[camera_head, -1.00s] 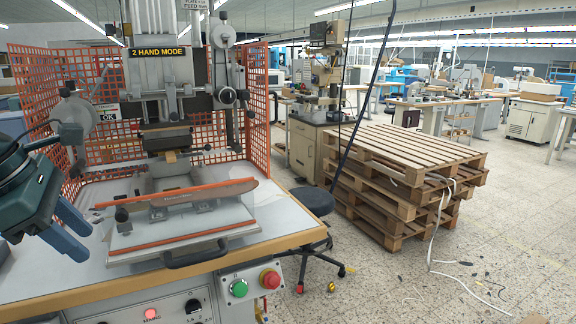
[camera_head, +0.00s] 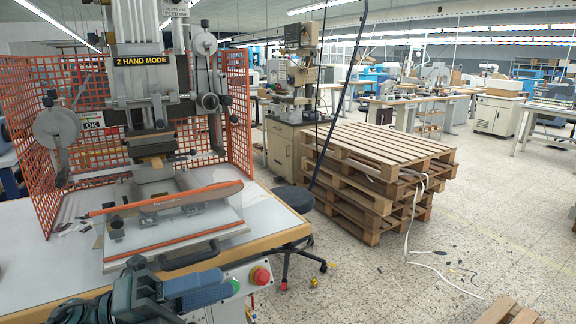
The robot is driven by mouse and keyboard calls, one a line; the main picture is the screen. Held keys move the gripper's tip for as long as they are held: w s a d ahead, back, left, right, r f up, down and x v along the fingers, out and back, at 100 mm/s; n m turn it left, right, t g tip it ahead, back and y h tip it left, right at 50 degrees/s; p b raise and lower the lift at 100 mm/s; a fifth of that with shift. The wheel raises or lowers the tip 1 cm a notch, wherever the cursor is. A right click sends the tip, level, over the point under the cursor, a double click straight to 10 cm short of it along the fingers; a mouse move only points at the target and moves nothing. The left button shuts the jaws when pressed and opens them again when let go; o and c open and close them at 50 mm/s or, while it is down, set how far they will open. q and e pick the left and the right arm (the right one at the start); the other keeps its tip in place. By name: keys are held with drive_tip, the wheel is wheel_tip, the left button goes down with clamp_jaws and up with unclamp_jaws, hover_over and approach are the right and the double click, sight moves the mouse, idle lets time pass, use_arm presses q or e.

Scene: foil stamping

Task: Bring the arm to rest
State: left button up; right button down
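My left gripper (camera_head: 229,284) is low in the head view, in front of the stamping machine's front edge. Its two blue-grey fingers point right and overlap in this view. They look apart, with nothing seen between them. My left wrist is dark and blue at the bottom edge of the picture. The fingertips appear close to the red button (camera_head: 261,275) on the machine's front; the true distance cannot be told. My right gripper is out of view.
A black stool (camera_head: 293,197) and stacked pallets (camera_head: 385,158) stand right.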

use_arm(q)
drive_tip(key=w+a+f+n+t+y+p, duration=0.15)
drive_tip(key=f+n+t+y, duration=0.45)
drive_tip(key=n, duration=0.6)
drive_tip(key=w+a+f+n+t+y, duration=0.15)
drive_tip(key=f+n+t+y, duration=0.45)
drive_tip(key=n, duration=0.6)
drive_tip(key=s+f+n+g+y, duration=0.2)
drive_tip(key=s+f+n, duration=0.3)
drive_tip(key=f, duration=0.5)
drive_tip(key=s+f+n+g+y, duration=0.3)
drive_tip(key=s+f+n, duration=0.3)
drive_tip(key=f, duration=0.5)
drive_tip(key=shift+s+g, duration=0.4)
drive_tip(key=shift+s, duration=0.85)
